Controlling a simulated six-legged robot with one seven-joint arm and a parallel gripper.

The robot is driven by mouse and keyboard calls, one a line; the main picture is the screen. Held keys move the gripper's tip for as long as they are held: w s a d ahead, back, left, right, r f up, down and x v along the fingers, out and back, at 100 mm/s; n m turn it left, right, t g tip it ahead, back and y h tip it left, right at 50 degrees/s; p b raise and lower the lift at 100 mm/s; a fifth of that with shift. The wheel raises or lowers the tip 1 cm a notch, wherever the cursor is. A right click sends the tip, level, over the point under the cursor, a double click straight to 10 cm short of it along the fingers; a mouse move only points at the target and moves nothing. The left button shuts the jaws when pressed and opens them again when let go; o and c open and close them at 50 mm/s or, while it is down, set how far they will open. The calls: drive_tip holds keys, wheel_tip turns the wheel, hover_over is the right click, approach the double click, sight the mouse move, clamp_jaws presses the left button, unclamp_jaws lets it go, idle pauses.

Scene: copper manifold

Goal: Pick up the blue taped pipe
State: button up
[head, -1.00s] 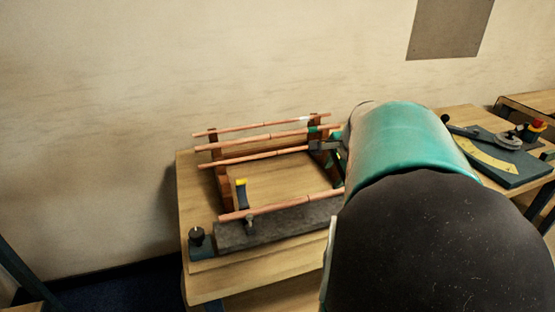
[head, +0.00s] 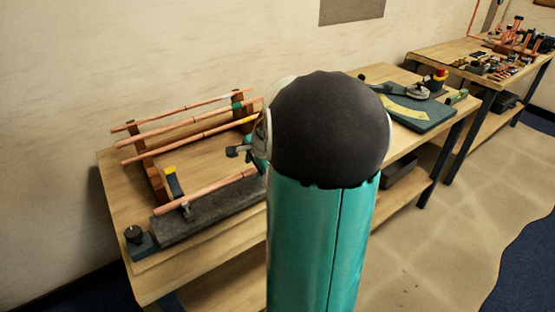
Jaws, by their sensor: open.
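Several copper pipes lie by a wooden rack in the head view. The rear pipe (head: 180,109) and middle pipe (head: 170,128) rest across the rack, the middle one with green tape near its right end. A third rack pipe (head: 180,143) shows yellow tape near its right end. A front pipe (head: 215,184) lies over a dark grey block. I cannot make out blue tape on any pipe; their right ends are partly hidden behind my arm. My gripper (head: 238,151) is open, mostly hidden by my arm, between the third pipe and the front pipe in the picture.
The wooden rack (head: 150,170) and grey block (head: 205,216) stand on a workbench (head: 165,279). A yellow-tipped clamp handle (head: 172,181) rises by the front pipe. A green bending tool (head: 415,113) sits on the bench to the right. Open floor (head: 450,230) lies at right.

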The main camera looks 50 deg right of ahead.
drive_tip(key=shift+w+f, duration=0.15)
drive_tip(key=shift+f, duration=0.1)
clamp_jaws()
drive_tip(key=shift+r, duration=0.1)
idle(1.2)
